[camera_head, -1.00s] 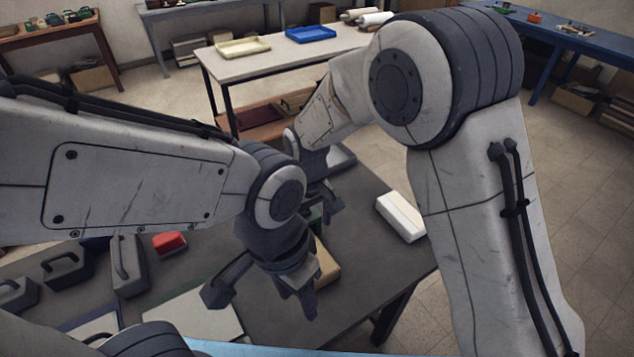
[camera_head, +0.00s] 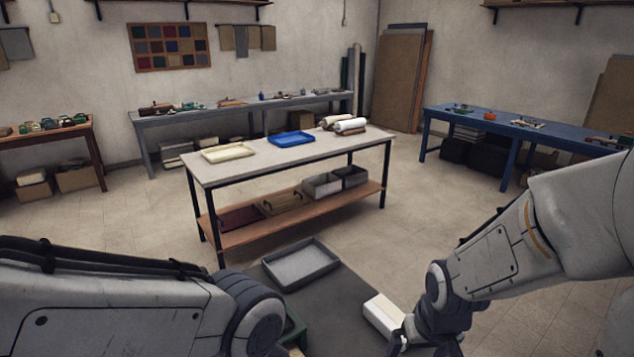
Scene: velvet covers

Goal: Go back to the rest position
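My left arm (camera_head: 130,312) comes in along the lower left of the head view. Its gripper is below the picture edge and hidden. My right arm (camera_head: 500,255) comes in from the right and bends down at the bottom. The top of my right gripper (camera_head: 425,343) shows at the lower edge, close to a white block (camera_head: 381,317). I cannot tell whether it touches the block, and its fingertips are cut off.
A dark table (camera_head: 338,318) lies in front of me with a grey tray (camera_head: 300,263) at its far end. Beyond stands a white-topped table (camera_head: 232,172) with a cream tray (camera_head: 229,153) and a blue tray (camera_head: 291,138). Floor is clear around it.

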